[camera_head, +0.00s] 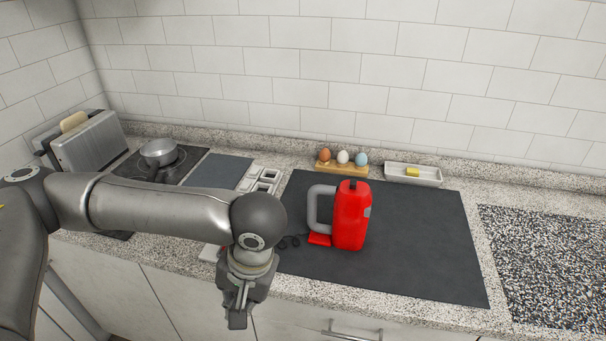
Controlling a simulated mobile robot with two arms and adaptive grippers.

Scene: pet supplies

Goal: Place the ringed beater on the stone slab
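A red appliance with a grey loop handle (352,215), which looks like the ringed beater, stands upright on a large dark grey slab (420,265) on the counter. A dark coiled cord lies at its left. A black-and-white speckled slab (550,260) lies at the far right with nothing on it; it may be the stone slab, but I cannot tell which slab is meant. My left gripper (238,312) points down at the counter's front edge, left of the red appliance and apart from it. Its fingers are small and seen from above, so their opening is unclear. My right gripper is out of view.
A tray of eggs (342,168) and a white dish with a yellow block (412,174) stand at the back. A pan (159,152) on a hob and a toaster (90,143) are at the left. The dark slab is clear right of the appliance.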

